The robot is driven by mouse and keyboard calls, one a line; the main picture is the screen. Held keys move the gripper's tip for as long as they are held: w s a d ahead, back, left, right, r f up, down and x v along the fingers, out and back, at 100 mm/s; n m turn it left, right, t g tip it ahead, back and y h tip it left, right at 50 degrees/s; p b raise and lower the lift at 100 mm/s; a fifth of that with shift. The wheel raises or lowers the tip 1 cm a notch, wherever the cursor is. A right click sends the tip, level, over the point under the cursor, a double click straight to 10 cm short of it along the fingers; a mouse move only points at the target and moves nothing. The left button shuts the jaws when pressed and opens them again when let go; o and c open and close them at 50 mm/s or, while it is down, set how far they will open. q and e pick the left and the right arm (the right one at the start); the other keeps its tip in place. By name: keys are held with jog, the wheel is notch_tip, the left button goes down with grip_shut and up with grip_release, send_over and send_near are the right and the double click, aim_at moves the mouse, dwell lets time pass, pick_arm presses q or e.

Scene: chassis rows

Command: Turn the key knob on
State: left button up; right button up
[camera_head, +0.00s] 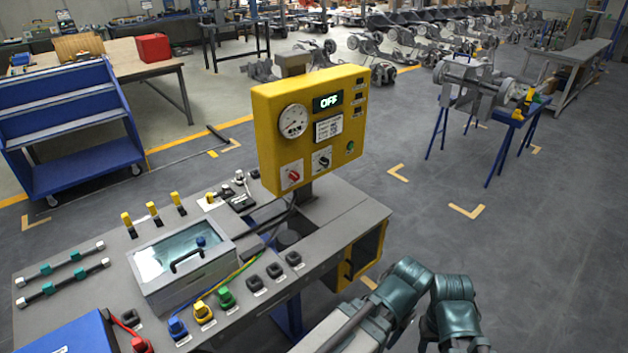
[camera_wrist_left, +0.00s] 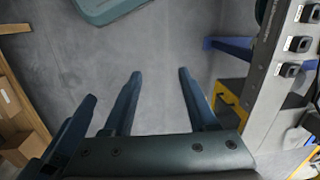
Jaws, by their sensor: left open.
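A yellow control box (camera_head: 270,130) stands on a post on the workbench in the head view, its display (camera_head: 327,101) reading OFF. Low on its front face are a red knob (camera_head: 292,176) and a black knob (camera_head: 322,160), each on a light plate. I cannot tell for sure which is the key knob. My left gripper (camera_wrist_left: 159,76) is open and empty in the left wrist view, over bare floor beside the bench and away from the box. My right gripper is not seen.
The bench top (camera_head: 95,245) carries a lidded box (camera_head: 180,262) with a handle, coloured connectors and several black switches. A round gauge (camera_head: 293,121) and a green button (camera_head: 350,147) are on the yellow box.

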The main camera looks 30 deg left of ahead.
pick_arm(q)
jog(key=shift+o, duration=0.6)
jog(key=w+a+f+n+t+y+b, duration=0.1)
jog(key=w+a+f+n+y+b, duration=0.2)
jog(key=w+a, duration=0.4)
jog(key=w+n+b, duration=0.1)
jog(key=w, duration=0.1)
jog(key=shift+w+a+t+b, duration=0.35)
jog(key=shift+t, duration=0.05)
jog(key=n+t+y+b, duration=0.5)
jog(key=n+y+b, duration=0.6)
jog(key=y, duration=0.1)
send_near(297, 178)
jog(key=x, duration=0.8)
jog(key=shift+w+a, duration=0.1)
jog(key=shift+a, duration=0.3)
grip_shut()
